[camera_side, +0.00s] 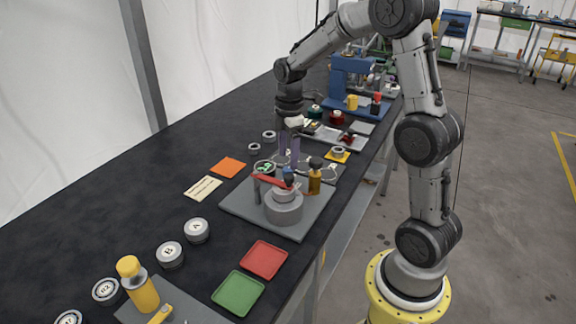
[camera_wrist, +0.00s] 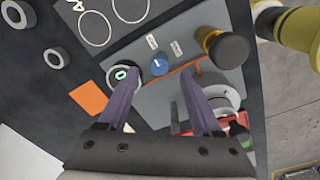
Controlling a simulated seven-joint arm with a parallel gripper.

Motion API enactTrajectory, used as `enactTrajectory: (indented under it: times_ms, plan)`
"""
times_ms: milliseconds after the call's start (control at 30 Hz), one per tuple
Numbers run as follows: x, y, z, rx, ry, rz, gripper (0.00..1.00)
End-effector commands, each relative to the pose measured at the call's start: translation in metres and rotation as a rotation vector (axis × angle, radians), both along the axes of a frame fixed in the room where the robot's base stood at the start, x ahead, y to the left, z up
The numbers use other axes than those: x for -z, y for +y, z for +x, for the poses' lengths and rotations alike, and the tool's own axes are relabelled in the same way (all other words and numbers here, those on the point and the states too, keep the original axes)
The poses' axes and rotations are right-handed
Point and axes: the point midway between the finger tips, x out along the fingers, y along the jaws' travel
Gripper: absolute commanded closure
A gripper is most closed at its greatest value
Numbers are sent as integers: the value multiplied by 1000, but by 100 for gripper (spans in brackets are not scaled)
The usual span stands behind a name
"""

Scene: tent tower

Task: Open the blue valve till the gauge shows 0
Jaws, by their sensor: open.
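The blue valve (camera_wrist: 159,65) is a small round knob with a white line on top, on a grey plate; it also shows in the side view (camera_side: 288,172). The gauge (camera_wrist: 123,74) is a round dial beside it with a green face and a light mark that looks like a 0; the side view shows its green face too (camera_side: 266,168). My gripper (camera_wrist: 160,79) points down with its purple fingers apart, one towards the gauge and one towards the far side of the knob. It holds nothing. In the side view my gripper (camera_side: 289,160) is above the valve; contact cannot be told.
An amber bottle (camera_side: 315,179) with a dark cap stands close to the valve. A grey cylinder (camera_side: 284,209) and a red bar (camera_side: 270,181) are on the same plate. Red (camera_side: 264,259) and green (camera_side: 238,293) trays lie in front. The table's left side is mostly clear.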

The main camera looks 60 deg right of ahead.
Motion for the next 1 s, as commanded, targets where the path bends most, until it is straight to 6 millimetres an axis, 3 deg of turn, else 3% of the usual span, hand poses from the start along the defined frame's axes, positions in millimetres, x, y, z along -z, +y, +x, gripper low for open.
enactTrajectory:
  times_ms: [100, 300, 667, 1000]
  plan:
    - [20, 0, 0, 0, 4, 1, 34]
    - [37, -1, 1, 0, 2, 0, 34]
    - [40, -1, 1, 0, -1, -1, 36]
    - [40, -1, 1, 0, -1, -1, 97]
